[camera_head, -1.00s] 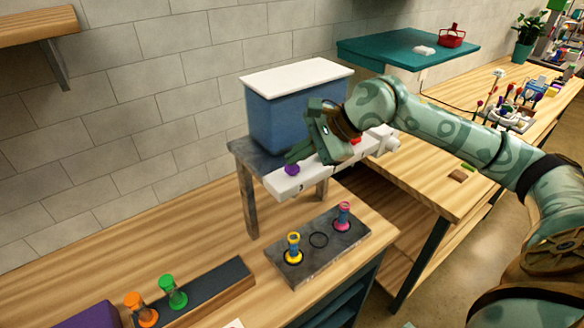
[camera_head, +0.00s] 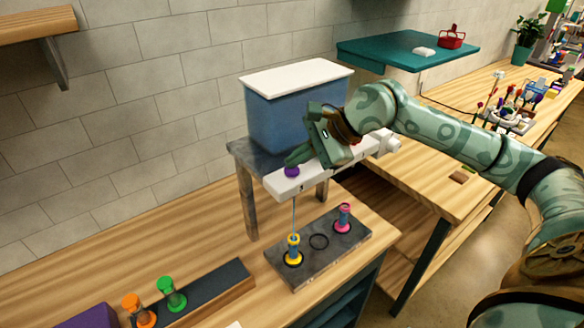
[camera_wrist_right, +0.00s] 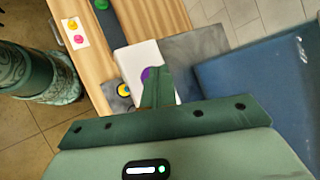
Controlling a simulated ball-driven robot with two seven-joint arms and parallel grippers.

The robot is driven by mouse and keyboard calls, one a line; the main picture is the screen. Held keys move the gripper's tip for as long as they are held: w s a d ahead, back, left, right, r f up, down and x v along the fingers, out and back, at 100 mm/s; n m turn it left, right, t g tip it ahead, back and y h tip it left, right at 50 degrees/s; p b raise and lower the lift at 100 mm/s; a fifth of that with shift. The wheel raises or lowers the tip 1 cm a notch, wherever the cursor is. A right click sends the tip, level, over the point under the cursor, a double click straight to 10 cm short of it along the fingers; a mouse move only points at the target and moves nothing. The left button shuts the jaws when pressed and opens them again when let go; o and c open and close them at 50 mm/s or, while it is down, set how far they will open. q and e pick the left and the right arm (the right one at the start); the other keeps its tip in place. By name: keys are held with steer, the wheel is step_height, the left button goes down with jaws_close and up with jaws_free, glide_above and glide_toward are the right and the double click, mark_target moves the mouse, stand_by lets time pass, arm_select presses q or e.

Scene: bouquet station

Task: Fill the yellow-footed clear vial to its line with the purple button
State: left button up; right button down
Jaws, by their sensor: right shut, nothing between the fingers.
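The purple button (camera_head: 292,171) sits on the near end of the white dispenser bar (camera_head: 318,172), and it also shows partly in the right wrist view (camera_wrist_right: 145,74). My right gripper (camera_head: 290,162) is shut and empty, with its fingertips on the purple button. A thin stream runs from under the bar down into the yellow-footed clear vial (camera_head: 293,248). The vial stands upright in a ring on the dark slab (camera_head: 325,258), with blue liquid inside. I cannot make out its line or the exact level. My left gripper is out of view.
A blue tank (camera_head: 290,112) rises behind the bar.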

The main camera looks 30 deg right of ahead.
mark_target(297, 170)
steer(key=shift+f, duration=0.15)
steer(key=shift+r, duration=0.2)
steer(key=shift+r+p, duration=0.6)
steer(key=shift+r, duration=0.2)
steer(key=shift+r+p, duration=1.8)
steer(key=shift+r, duration=0.8)
steer(key=shift+a+f, duration=0.1)
